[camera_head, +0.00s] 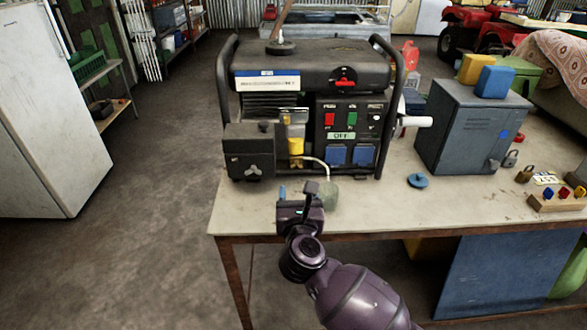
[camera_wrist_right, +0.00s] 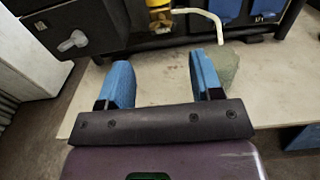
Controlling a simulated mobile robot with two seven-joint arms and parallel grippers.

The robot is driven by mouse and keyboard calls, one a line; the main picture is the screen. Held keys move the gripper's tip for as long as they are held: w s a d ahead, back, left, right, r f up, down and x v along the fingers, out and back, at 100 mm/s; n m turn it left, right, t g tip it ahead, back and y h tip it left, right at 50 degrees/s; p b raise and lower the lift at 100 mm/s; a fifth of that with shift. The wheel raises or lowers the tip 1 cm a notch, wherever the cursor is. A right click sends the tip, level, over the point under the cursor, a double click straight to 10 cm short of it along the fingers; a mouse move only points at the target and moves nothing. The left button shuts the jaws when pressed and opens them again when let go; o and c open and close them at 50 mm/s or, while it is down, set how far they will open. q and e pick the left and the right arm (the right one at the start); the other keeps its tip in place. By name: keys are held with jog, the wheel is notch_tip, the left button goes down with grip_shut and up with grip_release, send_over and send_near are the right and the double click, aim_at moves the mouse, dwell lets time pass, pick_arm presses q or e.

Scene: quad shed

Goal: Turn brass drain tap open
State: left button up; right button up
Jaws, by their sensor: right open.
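The brass drain tap (camera_head: 296,162) sits low on the front of the black generator (camera_head: 310,80), just under a yellow part. In the right wrist view the yellow and brass fitting (camera_wrist_right: 160,20) shows at the top, partly cut off by the frame edge. A pale tube (camera_head: 318,162) curves from beside the tap down to a grey-green jar (camera_head: 330,196). My right gripper (camera_head: 297,191) is open and empty over the table's front, short of the tap and left of the jar. Its blue fingers (camera_wrist_right: 160,68) point toward the generator. My left gripper is not in view.
The grey table (camera_head: 237,216) has clear space left of the gripper. A blue-grey metal cabinet (camera_head: 470,125), a blue round knob (camera_head: 417,180) and padlocks (camera_head: 511,159) stand to the right. The generator's black box (camera_head: 249,150) juts out left of the tap.

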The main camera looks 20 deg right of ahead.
aim_at(297, 168)
jog(key=x, duration=0.9)
jog(key=shift+w+b, duration=0.25)
jog(key=shift+b, duration=0.1)
jog(key=shift+d, duration=0.1)
